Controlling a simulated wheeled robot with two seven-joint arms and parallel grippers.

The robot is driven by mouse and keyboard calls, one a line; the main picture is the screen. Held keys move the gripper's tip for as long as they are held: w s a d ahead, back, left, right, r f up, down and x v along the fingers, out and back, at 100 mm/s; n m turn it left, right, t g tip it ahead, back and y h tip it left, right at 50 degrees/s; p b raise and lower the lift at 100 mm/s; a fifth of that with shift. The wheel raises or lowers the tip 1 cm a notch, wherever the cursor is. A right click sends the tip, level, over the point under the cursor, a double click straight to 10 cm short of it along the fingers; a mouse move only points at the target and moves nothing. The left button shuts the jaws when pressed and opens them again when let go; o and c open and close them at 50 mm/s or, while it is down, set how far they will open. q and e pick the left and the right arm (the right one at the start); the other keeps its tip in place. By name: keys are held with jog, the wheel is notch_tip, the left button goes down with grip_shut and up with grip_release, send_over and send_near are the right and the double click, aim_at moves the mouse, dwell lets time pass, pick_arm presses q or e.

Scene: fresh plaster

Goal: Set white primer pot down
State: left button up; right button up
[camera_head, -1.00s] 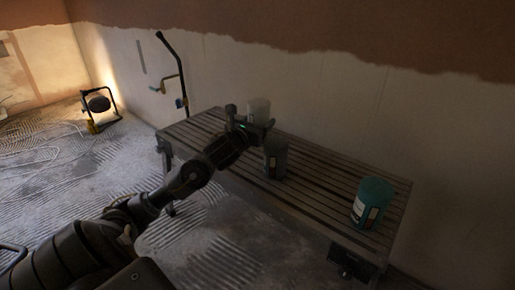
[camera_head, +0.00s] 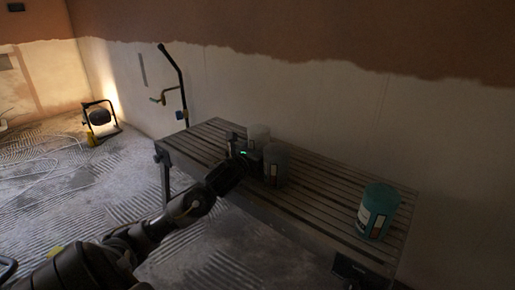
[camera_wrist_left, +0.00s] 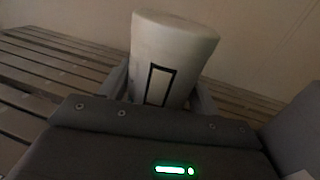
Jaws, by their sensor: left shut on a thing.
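The white primer pot (camera_head: 258,134) is pale with a dark-framed label, which shows in the left wrist view (camera_wrist_left: 172,45). My left gripper (camera_head: 249,150) is shut on it, with one finger on each side of the pot in the left wrist view (camera_wrist_left: 160,95). The pot is upright in the head view, low over the slatted bench (camera_head: 315,192). Its base is hidden by the gripper and the grey pot, so I cannot tell whether it touches the slats. My right gripper is not in view.
A grey pot (camera_head: 277,165) stands on the bench close to the right of my gripper. A teal pot (camera_head: 376,211) stands near the bench's right end. The slats between them and at the left end are clear. A work lamp (camera_head: 99,117) stands on the floor behind left.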

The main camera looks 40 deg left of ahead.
pick_arm(q)
jog(key=o, duration=1.3)
jog(key=shift+r, duration=0.2)
jog(key=p+v, duration=0.2)
jog(key=v, duration=1)
